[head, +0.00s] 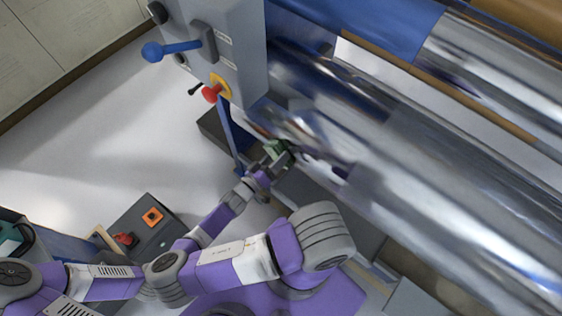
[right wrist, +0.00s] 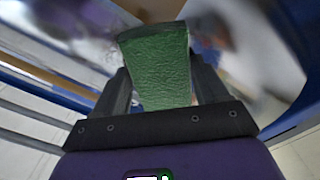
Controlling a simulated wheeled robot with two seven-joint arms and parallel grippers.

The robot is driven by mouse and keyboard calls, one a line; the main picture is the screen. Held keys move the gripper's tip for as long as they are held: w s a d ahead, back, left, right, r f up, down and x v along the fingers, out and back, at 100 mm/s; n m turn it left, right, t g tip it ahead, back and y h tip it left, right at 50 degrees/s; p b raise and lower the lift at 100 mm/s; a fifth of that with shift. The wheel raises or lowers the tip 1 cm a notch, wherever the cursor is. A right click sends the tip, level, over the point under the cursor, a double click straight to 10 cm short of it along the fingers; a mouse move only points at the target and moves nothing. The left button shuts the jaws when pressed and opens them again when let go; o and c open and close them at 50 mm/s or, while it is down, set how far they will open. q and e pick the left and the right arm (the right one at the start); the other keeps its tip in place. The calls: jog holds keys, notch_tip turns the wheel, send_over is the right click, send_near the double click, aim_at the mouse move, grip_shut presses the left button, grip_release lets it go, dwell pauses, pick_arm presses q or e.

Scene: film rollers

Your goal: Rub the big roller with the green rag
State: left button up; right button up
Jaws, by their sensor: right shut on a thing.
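The big roller (head: 430,215) is a large shiny chrome cylinder running from the middle to the lower right of the head view. My right gripper (head: 269,164) is shut on the green rag (head: 279,153), beside the roller's left end. In the right wrist view the rag (right wrist: 158,68) stands up between the two dark fingers, with blurred shiny metal beyond it. I cannot tell whether the rag touches the roller. My left gripper is not in view.
More shiny rollers (head: 495,70) lie behind. A grey machine side panel (head: 235,45) carries a blue-knobbed lever (head: 170,50) and a red button (head: 212,94). A dark control box (head: 145,228) stands at lower left. Pale floor (head: 90,150) is clear on the left.

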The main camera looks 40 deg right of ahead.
aim_at(267, 151)
jog(key=shift+w+a+b, duration=0.1)
jog(key=shift+w+b, duration=0.45)
jog(key=shift+w, duration=1.6)
jog(key=shift+s+a+b, duration=0.15)
jog(key=shift+a+b, duration=0.05)
jog(key=shift+a, duration=1.3)
jog(key=shift+s+a+b, duration=0.1)
jog(key=shift+a+b, duration=0.1)
jog(key=shift+a, duration=1.25)
jog(key=shift+a, duration=0.1)
jog(key=a, duration=0.2)
jog(key=shift+s+a+b, duration=0.15)
jog(key=shift+a+b, duration=0.15)
jog(key=shift+a, duration=0.1)
